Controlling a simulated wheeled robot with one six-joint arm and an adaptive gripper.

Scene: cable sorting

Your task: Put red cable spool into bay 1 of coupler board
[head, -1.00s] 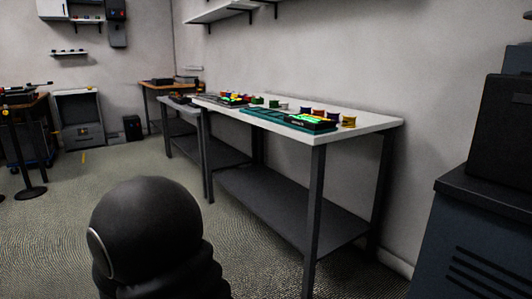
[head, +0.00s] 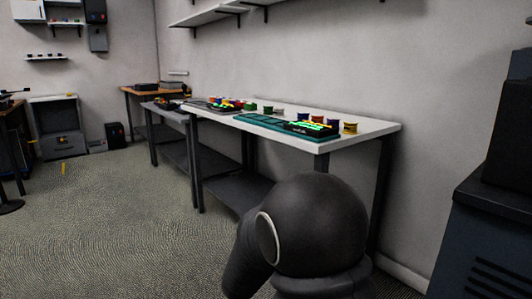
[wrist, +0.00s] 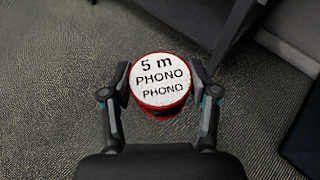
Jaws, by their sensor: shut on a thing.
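In the wrist view, my gripper (wrist: 160,88) is shut on a red cable spool (wrist: 160,113). The spool's white round face reads "5 m PHONO PHONO" and sits between the two fingers, above the carpet. In the head view, a teal board (head: 258,124), perhaps the coupler board, lies on the white-topped table; its bay numbers are too small to read. A dark device with bright green and yellow parts (head: 310,126) is at its right end. The gripper and held spool do not show in the head view; a black rounded part of my arm is in front of the table.
The white table (head: 365,130) stands along the wall, with several coloured spools (head: 333,123) on its top. A dark cabinet (head: 480,240) stands at right. Carpet (head: 110,220) is open at left.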

